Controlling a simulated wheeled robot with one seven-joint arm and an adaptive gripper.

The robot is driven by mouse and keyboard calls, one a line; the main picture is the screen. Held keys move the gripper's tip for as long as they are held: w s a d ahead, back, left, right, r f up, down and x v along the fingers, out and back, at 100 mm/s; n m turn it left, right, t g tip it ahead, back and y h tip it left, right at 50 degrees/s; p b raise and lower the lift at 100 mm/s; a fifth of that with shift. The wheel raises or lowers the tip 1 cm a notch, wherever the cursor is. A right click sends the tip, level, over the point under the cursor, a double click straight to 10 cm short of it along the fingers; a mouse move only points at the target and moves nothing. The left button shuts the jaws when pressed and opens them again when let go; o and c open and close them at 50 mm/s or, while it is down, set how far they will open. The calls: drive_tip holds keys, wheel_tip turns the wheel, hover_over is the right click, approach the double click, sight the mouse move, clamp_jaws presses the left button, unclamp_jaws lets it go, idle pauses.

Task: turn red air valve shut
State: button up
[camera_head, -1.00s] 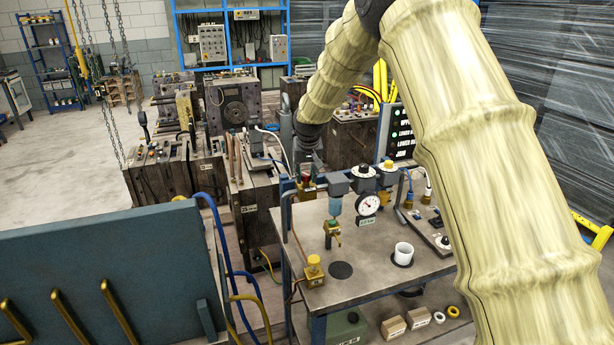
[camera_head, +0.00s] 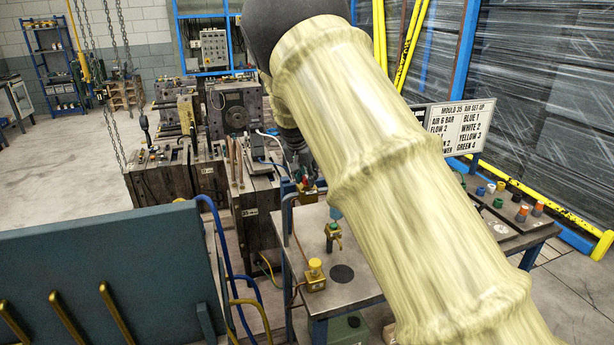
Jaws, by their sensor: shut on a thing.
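The red air valve (camera_head: 306,183) shows as a small red spot on a brass-coloured body at the back left corner of the steel bench (camera_head: 290,225). My gripper (camera_head: 301,170) is dark and reaches down to it from above, tilted. Its fingertips are at the red part and shut on it. The fingers are small and partly covered by my pale-sleeved arm, so the handle's exact angle cannot be told.
A brass valve (camera_head: 333,232) and a yellow-knobbed valve (camera_head: 315,267) stand on the bench close by. Mould blocks (camera_head: 160,175) crowd behind. A teal panel (camera_head: 110,265) fills the front left. A sign (camera_head: 463,128) and coloured fittings (camera_head: 500,187) are at right.

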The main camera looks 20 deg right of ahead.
idle(0.4)
drive_tip(key=o, duration=1)
drive_tip(key=shift+r, duration=0.1)
drive_tip(key=v, duration=1.1)
drive_tip(key=shift+s+a+r, duration=0.15)
drive_tip(key=shift+a+r, duration=0.05)
drive_tip(key=shift+r, duration=0.1)
